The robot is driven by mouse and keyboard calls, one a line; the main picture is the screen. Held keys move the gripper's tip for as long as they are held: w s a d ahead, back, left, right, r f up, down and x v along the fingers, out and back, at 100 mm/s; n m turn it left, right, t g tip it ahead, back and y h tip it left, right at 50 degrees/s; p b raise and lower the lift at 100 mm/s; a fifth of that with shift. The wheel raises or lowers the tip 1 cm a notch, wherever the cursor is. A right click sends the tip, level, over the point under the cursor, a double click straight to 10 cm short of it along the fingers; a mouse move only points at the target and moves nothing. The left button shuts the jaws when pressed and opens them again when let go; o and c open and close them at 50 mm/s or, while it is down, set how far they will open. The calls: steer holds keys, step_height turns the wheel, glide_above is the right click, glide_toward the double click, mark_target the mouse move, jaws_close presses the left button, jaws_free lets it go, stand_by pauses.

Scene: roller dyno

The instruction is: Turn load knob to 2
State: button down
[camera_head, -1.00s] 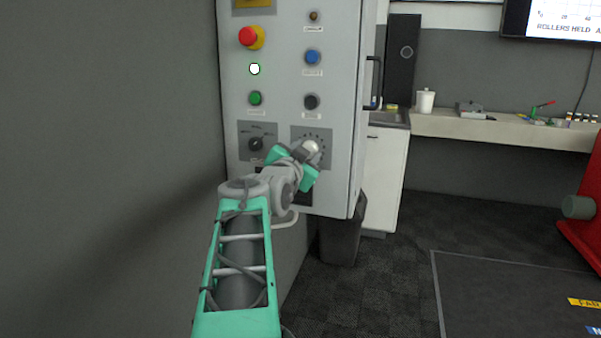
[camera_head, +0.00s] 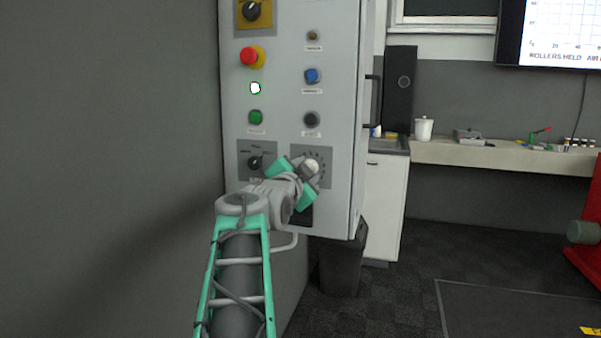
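A grey control cabinet (camera_head: 285,145) stands upright at the picture's middle. Low on its right side is a grey dial plate (camera_head: 325,157) with marks in a ring. My gripper (camera_head: 305,172) is in front of this plate and covers the knob there, so its pointer and most of its numbers are hidden. The green gripper parts are at an angle before the plate. I cannot tell whether the fingers touch or grip the knob. A second knob (camera_head: 254,163), black on a grey plate, is to the left of my gripper.
Above the dials are a red emergency button (camera_head: 249,56), a lit white lamp (camera_head: 255,88), a green button (camera_head: 255,117), a blue button (camera_head: 311,76) and a black button (camera_head: 311,119). A door handle (camera_head: 373,103) sticks out at the right. A dark bin (camera_head: 340,268) stands below.

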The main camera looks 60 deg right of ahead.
steer(key=c, duration=1.1)
jaws_free()
steer(key=shift+w+a, duration=0.1)
steer(key=shift+w, duration=0.25)
steer(key=shift+o, duration=1.2)
steer(key=shift+s, duration=0.2)
steer(key=s+a, duration=0.1)
steer(key=a, duration=0.6)
steer(key=shift+a, duration=0.35)
steer(key=shift+r, duration=0.2)
